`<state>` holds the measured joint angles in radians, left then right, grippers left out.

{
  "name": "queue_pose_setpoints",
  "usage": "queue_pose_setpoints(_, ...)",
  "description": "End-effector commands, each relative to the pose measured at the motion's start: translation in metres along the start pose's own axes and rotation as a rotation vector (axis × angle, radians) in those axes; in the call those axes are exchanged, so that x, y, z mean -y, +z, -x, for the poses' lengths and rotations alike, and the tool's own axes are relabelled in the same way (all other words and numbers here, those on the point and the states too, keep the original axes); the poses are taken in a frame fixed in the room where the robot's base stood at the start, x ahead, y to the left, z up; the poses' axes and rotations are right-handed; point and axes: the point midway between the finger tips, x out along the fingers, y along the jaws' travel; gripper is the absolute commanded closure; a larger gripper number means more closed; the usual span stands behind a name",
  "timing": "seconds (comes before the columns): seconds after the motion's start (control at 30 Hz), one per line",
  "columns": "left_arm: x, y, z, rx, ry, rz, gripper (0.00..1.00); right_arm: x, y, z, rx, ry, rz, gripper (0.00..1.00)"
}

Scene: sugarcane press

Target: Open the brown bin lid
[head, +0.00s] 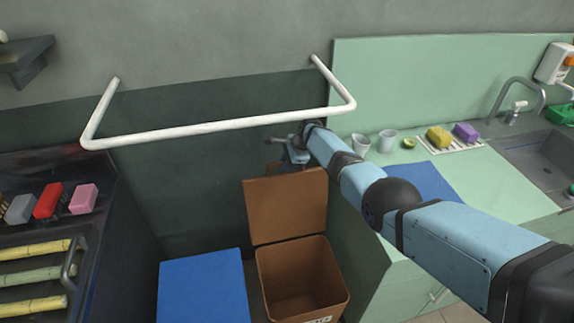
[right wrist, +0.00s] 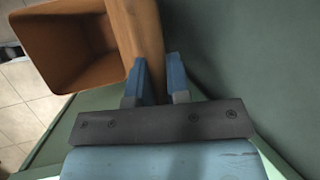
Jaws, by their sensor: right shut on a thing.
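The brown bin (head: 302,280) stands on the floor between a blue-topped box and the green counter. Its lid (head: 285,207) is up, standing nearly upright at the bin's back edge, and the bin's empty-looking inside shows. My right gripper (head: 287,160) is at the lid's top edge, partly hidden behind my own arm. In the right wrist view my right gripper (right wrist: 157,85) has its two fingers on either side of the lid (right wrist: 136,38), shut on its edge. The open bin (right wrist: 62,45) lies to the left there. My left gripper is not in view.
A white rail (head: 220,127) sticks out from the wall above the bin. A blue-topped box (head: 202,287) stands left of it. The green counter (head: 500,190) with cups, sponges and a sink is at the right. Sugarcane pieces (head: 35,274) lie in a dark rack at the left.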

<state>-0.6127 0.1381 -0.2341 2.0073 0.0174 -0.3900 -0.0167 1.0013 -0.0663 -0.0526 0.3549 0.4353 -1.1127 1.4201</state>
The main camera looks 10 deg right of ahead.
Motion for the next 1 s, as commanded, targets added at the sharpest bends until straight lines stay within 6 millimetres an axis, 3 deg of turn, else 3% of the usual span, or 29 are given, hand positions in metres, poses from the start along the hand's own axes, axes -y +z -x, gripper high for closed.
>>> queue_pose_setpoints(0.27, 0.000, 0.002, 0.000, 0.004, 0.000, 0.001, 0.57, 0.000, -0.001, 0.000, -0.001, 0.000, -0.001, 1.00)
queue_pose_setpoints(0.3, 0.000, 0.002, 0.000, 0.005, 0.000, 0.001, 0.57, 0.000, -0.001, 0.000, -0.001, 0.000, -0.001, 0.76)
queue_pose_setpoints(0.4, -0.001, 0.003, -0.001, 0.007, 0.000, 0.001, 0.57, 0.000, -0.001, 0.000, -0.001, 0.000, -0.001, 0.58)
queue_pose_setpoints(0.73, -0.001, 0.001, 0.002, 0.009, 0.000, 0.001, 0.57, 0.001, 0.000, 0.005, 0.000, -0.002, 0.000, 0.58)
queue_pose_setpoints(1.0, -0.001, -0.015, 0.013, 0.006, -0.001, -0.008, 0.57, 0.001, 0.001, 0.042, 0.000, -0.003, 0.000, 0.58)
